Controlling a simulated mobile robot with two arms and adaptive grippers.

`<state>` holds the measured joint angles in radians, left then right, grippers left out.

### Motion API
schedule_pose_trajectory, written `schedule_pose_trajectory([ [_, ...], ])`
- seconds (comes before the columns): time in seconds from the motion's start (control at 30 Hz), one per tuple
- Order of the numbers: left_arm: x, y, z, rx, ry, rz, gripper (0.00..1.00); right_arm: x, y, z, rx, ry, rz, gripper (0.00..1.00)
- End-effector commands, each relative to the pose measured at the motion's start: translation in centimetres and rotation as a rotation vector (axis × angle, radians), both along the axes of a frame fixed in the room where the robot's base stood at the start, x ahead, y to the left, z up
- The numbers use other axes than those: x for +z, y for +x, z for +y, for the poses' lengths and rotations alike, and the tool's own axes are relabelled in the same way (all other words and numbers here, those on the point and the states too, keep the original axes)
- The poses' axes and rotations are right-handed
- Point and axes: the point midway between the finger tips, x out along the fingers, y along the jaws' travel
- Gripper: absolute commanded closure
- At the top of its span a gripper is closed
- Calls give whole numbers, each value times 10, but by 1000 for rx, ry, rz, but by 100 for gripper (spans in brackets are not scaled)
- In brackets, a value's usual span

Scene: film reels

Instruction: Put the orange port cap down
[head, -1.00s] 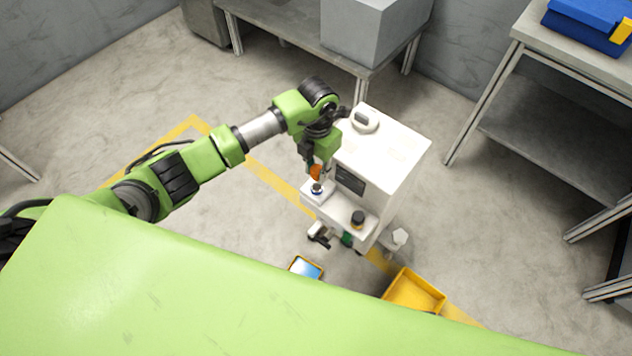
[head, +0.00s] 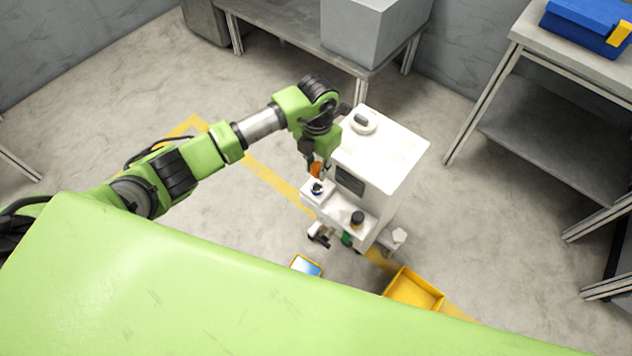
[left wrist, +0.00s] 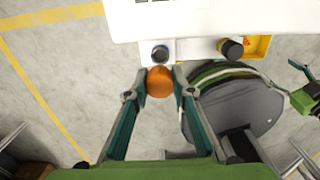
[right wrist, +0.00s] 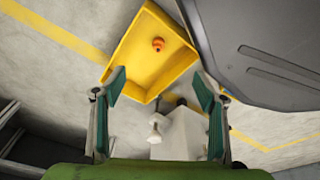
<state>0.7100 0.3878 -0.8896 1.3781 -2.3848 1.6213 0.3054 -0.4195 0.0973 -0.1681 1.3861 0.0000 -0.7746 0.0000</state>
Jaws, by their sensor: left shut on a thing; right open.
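The orange port cap (left wrist: 160,82) is between the fingertips of my left gripper (left wrist: 160,88), which is shut on it. In the head view the cap (head: 316,169) shows small under the left gripper (head: 318,168), close above the ledge of the white machine (head: 385,150). A round dark port with a blue rim (left wrist: 160,53) sits on that ledge just beyond the cap, apart from it in the left wrist view. My right gripper (right wrist: 158,88) is open and empty, facing a yellow tray (right wrist: 135,75). The head view does not show it.
A small orange piece (right wrist: 158,44) lies in the yellow tray, which stands on the floor beside the machine (head: 440,300). A black knob (head: 357,219) stands on the machine's ledge. A blue-screened tablet-like item (head: 306,266) is lower down. Grey tables stand behind and at right.

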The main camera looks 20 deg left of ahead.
Motion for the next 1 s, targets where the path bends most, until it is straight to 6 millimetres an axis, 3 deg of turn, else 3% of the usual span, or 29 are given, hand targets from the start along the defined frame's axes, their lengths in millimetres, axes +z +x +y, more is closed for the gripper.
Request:
schedule_pose_trajectory([
  [0.43,3,0,0,0,0,0,100,-7,0,0,1,1,-1,35],
  [0.7,26,0,0,0,0,0,100,15,-8,1,1,2,12,35],
  [0.83,24,0,0,-3,0,0,100,13,-7,0,0,1,10,35],
  [0.93,38,2,0,-41,-1,-3,100,18,-8,-1,0,0,11,35],
  [1.0,57,4,0,-105,0,-5,100,24,-11,-1,1,-2,14,35],
])
